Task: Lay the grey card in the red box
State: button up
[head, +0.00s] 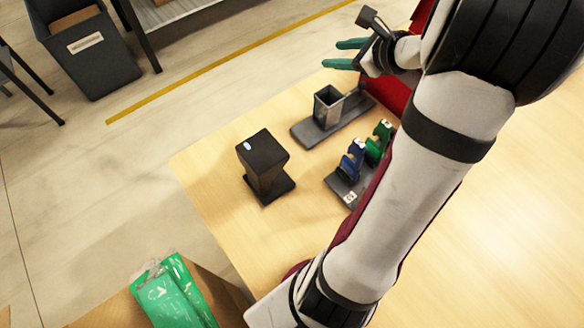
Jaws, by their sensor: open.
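My gripper (340,54) is at the top of the head view, its two teal fingertips apart with nothing visible between them. It is above the far edge of the table. A red surface (376,92), which may be the red box, shows just below and right of the gripper, mostly hidden behind my arm. I cannot see its opening or inside. I cannot make out a grey card in this view; my arm covers much of the table.
On the table (215,165) stand a black device (263,160), a square grey cup (328,108) on a grey base, and a rack with blue (353,160) and green (378,142) pieces. Green packets (172,295) lie lower left. A dark bin (88,58) stands on the floor.

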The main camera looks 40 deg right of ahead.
jog(key=s+a+r+n+g+y, duration=0.2)
jog(key=a+n+g+y, duration=0.3)
jog(key=a+n, duration=1.35)
jog(key=s+a+f+n+g+h, duration=0.3)
jog(key=s+a+n+g, duration=0.3)
jog(key=s+a, duration=0.9)
jog(key=shift+s+f+n, duration=0.25)
jog(key=shift+s+n, duration=0.5)
jog(key=shift+s, duration=0.4)
